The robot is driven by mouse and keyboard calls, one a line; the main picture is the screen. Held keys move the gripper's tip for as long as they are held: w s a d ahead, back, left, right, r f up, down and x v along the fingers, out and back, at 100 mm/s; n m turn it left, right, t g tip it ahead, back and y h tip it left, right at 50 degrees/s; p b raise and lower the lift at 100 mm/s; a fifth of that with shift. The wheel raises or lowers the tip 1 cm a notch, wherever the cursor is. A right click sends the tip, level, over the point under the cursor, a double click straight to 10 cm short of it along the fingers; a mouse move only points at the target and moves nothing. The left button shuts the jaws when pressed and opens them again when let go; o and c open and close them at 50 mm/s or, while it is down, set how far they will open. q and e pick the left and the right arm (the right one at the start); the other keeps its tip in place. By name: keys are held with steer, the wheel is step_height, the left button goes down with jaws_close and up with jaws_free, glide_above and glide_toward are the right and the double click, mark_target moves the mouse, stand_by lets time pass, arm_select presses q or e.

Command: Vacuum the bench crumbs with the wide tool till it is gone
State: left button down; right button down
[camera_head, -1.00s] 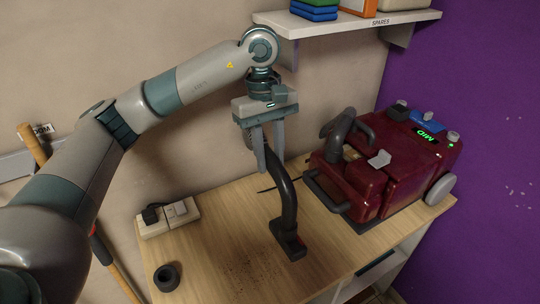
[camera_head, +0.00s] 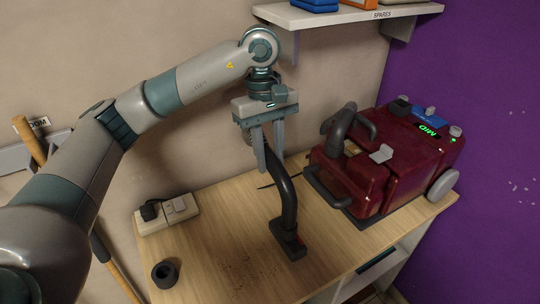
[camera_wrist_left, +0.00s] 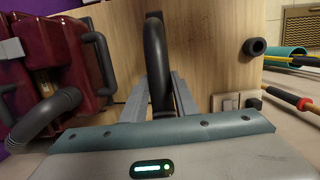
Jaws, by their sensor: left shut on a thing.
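My left gripper (camera_head: 266,150) is shut on the black curved vacuum wand (camera_head: 289,195) above the bench. Its wide tool head (camera_head: 289,241) is low at the bench top, to the right of the crumbs; I cannot tell if it touches. The crumbs (camera_head: 238,270) are a faint brown scatter on the wood near the front. My right gripper is not in view.
A black ring-shaped part (camera_head: 165,275) lies at the bench's front left. A white socket block (camera_head: 167,214) with a black plug is at the back left against the wall. The SPARES shelf (camera_head: 340,18) hangs above the bench. Wooden handles lean at the left.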

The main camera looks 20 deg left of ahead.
arm_select(q)
steer(key=shift+f+b, duration=1.35)
steer(key=shift+f, duration=0.15)
steer(key=shift+s, duration=0.15)
